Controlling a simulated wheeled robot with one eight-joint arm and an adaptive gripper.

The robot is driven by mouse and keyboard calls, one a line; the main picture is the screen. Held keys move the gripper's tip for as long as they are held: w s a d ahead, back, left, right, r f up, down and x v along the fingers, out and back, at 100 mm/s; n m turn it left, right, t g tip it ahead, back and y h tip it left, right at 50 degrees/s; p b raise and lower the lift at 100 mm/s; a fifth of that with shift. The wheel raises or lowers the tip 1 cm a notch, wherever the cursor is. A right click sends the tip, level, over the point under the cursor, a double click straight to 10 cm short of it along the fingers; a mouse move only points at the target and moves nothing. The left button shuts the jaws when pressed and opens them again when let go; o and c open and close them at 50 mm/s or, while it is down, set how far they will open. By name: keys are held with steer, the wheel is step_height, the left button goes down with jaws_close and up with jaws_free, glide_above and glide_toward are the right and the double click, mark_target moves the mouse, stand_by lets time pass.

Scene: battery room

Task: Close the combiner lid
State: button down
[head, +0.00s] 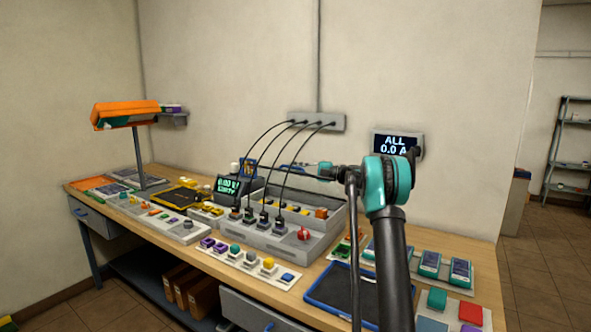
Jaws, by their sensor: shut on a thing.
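The combiner (285,240) is a grey box on the bench with a red knob and several black cables plugged into its front. Its rear compartment stands open, with yellow and orange parts showing inside. My gripper (283,167) is above and behind this compartment, at the end of my arm, which reaches in from the right. It is small in the head view and shut on what appears to be the raised combiner lid. The lid's outline and the exact hold are hard to make out.
The cables rise in front of my gripper to a wall socket strip (316,121). A wall display (397,144) reads ALL 0.0 A. A green-lit meter (228,187) stands left of the combiner. A dark blue-rimmed tray (308,295) lies in front. An orange lamp (126,112) stands left.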

steer(key=c, duration=1.9)
jaws_free()
steer(key=shift+d, duration=0.1)
steer(key=shift+o, duration=0.2)
glide_above(324, 191)
steer(key=w, duration=0.1)
steer(key=shift+d+f, duration=0.1)
steer(key=shift+f, duration=0.4)
